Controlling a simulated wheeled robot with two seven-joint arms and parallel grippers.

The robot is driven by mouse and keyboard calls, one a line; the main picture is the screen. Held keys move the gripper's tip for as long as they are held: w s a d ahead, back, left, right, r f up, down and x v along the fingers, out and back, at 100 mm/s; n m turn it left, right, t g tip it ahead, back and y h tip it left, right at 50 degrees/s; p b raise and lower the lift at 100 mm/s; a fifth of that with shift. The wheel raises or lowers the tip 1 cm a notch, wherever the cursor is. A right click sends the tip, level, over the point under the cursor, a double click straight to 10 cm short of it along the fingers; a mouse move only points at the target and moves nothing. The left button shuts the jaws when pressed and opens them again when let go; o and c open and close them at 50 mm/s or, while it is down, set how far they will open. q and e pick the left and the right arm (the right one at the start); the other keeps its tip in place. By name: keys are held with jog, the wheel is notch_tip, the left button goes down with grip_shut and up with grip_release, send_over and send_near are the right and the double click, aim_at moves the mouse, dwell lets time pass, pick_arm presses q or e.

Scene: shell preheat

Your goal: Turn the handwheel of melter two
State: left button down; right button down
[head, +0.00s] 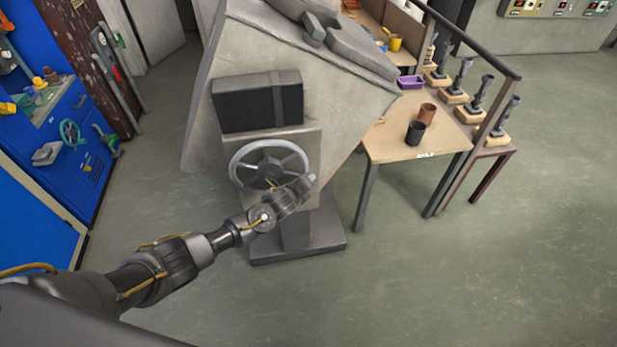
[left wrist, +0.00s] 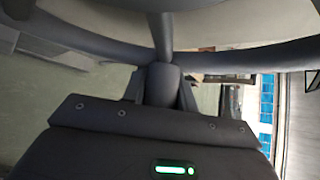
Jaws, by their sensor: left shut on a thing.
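The grey spoked handwheel (head: 262,150) is on the front of a large grey machine (head: 345,75), below a black box. My left arm reaches it from the lower left, and my left gripper (head: 308,182) is at the lower right part of the rim. In the left wrist view the wheel's dark rim (left wrist: 235,60) crosses the picture, with a spoke meeting it. The left gripper (left wrist: 163,85) is shut on the rim near that spoke. The fingertips are partly hidden by the rim. My right gripper is in neither view.
A black box (head: 245,105) juts out just above the wheel. A wooden table (head: 395,150) with a black cup (head: 415,132) and a brown cup (head: 427,113) stands to the right. The floor at the lower right is clear.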

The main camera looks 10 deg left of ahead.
pick_arm(q)
jog(key=shift+s+a+f, duration=0.1)
jog(key=shift+s+f, duration=0.05)
jog(key=shift+f, duration=0.25)
jog(key=c, duration=1.1)
grip_release()
jog(key=shift+a+r, duration=0.1)
jog(key=v, duration=1)
jog(key=shift+s+r+b, duration=0.2)
jog(key=shift+r+b, duration=0.1)
jog(key=shift+b, duration=0.05)
jog(key=shift+f, duration=0.1)
